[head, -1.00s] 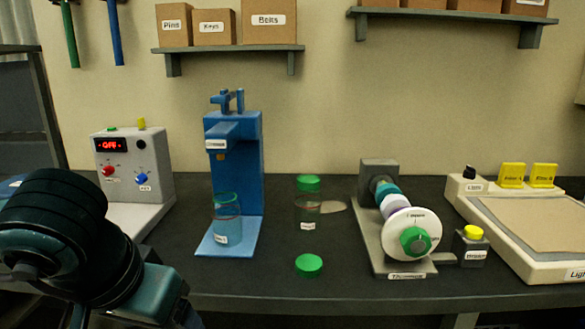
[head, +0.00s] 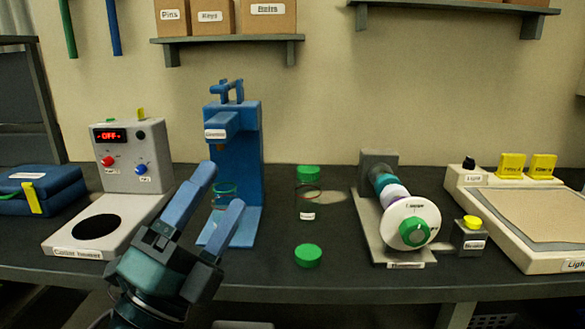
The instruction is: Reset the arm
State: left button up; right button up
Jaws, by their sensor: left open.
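My left gripper (head: 212,190) comes up from the bottom left in the head view. Its two blue fingers are spread apart with nothing seen between them. It is in front of the blue press-like stand (head: 250,150) and partly hides its base. A clear jar (head: 223,190) stands on that base, partly hidden behind the fingers. Another clear jar with a green lid (head: 308,190) stands on the table to the right. A loose green lid (head: 308,255) lies near the table's front edge. My right gripper is not in view.
A heater box (head: 125,165) reading OFF and a blue case (head: 40,190) are at the left. A white-dialled device (head: 408,225), a yellow-button box (head: 470,235) and a light panel (head: 530,215) are at the right. Shelves (head: 230,42) hang above.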

pick_arm(q)
jog(key=w+a+f+n+g+y, duration=0.1)
jog(key=a+f+n+g+y, duration=0.35)
jog(key=f+n+y, duration=0.55)
jog(key=a+f+n+g+y, duration=0.3)
jog(key=a+f+n, duration=0.3)
jog(key=f, duration=0.8)
jog(key=s+a+f+n+g, duration=0.2)
jog(key=s+f+n+g, duration=0.7)
jog(key=s+f, duration=0.8)
jog(key=w+d+r+m+t+h+p, duration=0.1)
jog(key=w+d+r+t+p, duration=0.1)
jog(key=r+p, duration=0.5)
jog(key=w+d+r+t+h+p, duration=0.2)
jog(key=r+p, duration=0.4)
jog(key=p, duration=0.6)
jog(key=w+d+t, duration=0.1)
jog(key=w+d, duration=0.1)
jog(key=shift+d+r+m+p, duration=0.3)
jog(key=shift+d+r+m, duration=0.05)
jog(key=shift+d+m, duration=0.05)
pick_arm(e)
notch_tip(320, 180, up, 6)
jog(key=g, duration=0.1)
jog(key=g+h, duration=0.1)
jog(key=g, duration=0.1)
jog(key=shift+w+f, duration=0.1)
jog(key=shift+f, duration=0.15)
